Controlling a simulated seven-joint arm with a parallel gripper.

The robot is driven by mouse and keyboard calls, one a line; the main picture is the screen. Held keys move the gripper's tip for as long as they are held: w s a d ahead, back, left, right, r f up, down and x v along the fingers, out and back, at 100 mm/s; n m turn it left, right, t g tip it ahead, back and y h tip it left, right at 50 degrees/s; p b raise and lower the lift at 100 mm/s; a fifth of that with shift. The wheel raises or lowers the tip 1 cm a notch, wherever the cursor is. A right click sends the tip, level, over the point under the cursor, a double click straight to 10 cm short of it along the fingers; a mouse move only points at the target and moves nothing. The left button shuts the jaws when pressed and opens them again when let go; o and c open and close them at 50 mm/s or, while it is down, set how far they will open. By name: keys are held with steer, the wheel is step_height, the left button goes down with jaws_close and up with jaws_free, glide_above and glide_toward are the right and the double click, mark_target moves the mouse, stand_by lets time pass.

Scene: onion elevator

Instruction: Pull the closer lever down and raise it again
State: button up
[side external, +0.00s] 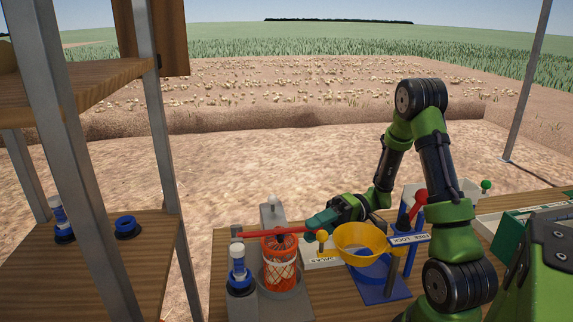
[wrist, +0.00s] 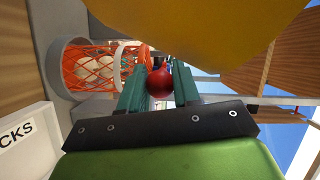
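A red lever (side external: 270,234) lies nearly level across the top of an orange mesh bag (side external: 279,262), with its left end at a grey post. A red ball knob (wrist: 160,83) is at its right end. My gripper (side external: 322,228) is at that knob. In the wrist view, the two teal fingers of my gripper (wrist: 159,85) lie on both sides of the red knob with no clear gap, so it looks shut on the knob. A second red-knobbed lever (side external: 420,197) stands up beside the blue stand, farther right.
A yellow funnel (side external: 361,240) on a blue stand (side external: 381,286) is close right of my gripper; it fills the upper wrist view (wrist: 200,30). A blue-and-white cylinder (side external: 239,271) stands left of the bag. Wooden shelves (side external: 150,255) on metal posts are at the left.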

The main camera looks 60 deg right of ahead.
jaws_close()
steer(key=shift+r+h, duration=0.3)
steer(key=shift+r, duration=0.2)
steer(key=r+g+h, duration=0.1)
steer(key=r, duration=0.2)
steer(key=w+a+r+m+g+h, duration=0.1)
steer(key=r+h, duration=0.1)
steer(key=r, duration=0.1)
steer(key=w+a+r+g+h, duration=0.1)
steer(key=r+h, duration=0.1)
steer(key=r, duration=0.1)
steer(key=shift+w+a+r+m, duration=0.1)
steer(key=shift+w+a+m, duration=0.05)
steer(key=shift+m, duration=0.25)
steer(key=w+a+r+m+g+h, duration=0.2)
steer(key=w+a+r+g+h, duration=0.4)
steer(key=w+a+r, duration=0.1)
steer(key=shift+w+a, duration=0.55)
steer(key=shift+a, duration=0.05)
steer(key=o, duration=0.5)
jaws_free()
steer(key=shift+o, duration=0.2)
